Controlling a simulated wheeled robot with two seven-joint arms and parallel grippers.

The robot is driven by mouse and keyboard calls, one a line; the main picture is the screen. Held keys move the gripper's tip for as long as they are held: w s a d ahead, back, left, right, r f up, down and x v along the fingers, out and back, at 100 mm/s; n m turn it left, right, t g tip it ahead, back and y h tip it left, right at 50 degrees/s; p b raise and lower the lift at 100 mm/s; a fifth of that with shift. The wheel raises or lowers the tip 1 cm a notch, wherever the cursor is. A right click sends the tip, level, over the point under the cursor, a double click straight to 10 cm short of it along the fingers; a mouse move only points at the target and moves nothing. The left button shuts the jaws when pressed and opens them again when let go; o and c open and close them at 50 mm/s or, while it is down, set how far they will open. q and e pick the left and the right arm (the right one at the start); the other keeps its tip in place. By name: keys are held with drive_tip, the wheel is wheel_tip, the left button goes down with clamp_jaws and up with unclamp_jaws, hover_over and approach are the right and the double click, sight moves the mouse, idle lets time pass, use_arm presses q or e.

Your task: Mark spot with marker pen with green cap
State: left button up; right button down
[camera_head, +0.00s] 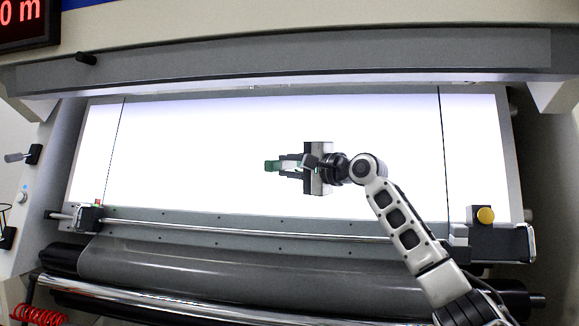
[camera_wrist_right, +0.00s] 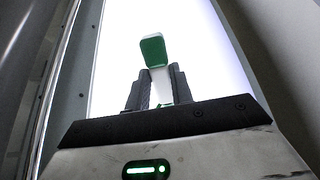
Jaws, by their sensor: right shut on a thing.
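The marker pen with a green cap (camera_wrist_right: 153,52) is between the two dark fingers of my right gripper (camera_wrist_right: 158,88) in the right wrist view. Its white body shows between the fingers and its green cap sticks out past the fingertips. In the head view my right gripper (camera_head: 291,166) is in front of the bright panel (camera_head: 200,150), right of its middle, and the pen's green end (camera_head: 271,166) points left. My right gripper is shut on the pen. No distinct spot shows on the bright panel. My left gripper is not in view.
A metal rail (camera_head: 250,232) runs along the panel's lower edge, with a dark roller (camera_head: 230,275) below it. A yellow knob (camera_head: 485,215) is at the right. Dark thin lines cross the panel near both sides. The panel's left part is clear.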

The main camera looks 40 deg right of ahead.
drive_tip(key=s+a+r, duration=0.2)
drive_tip(key=s+a, duration=0.2)
drive_tip(key=a, duration=0.1)
drive_tip(key=shift+b, duration=0.45)
idle(0.3)
drive_tip(key=shift+s+r, duration=0.1)
idle(0.4)
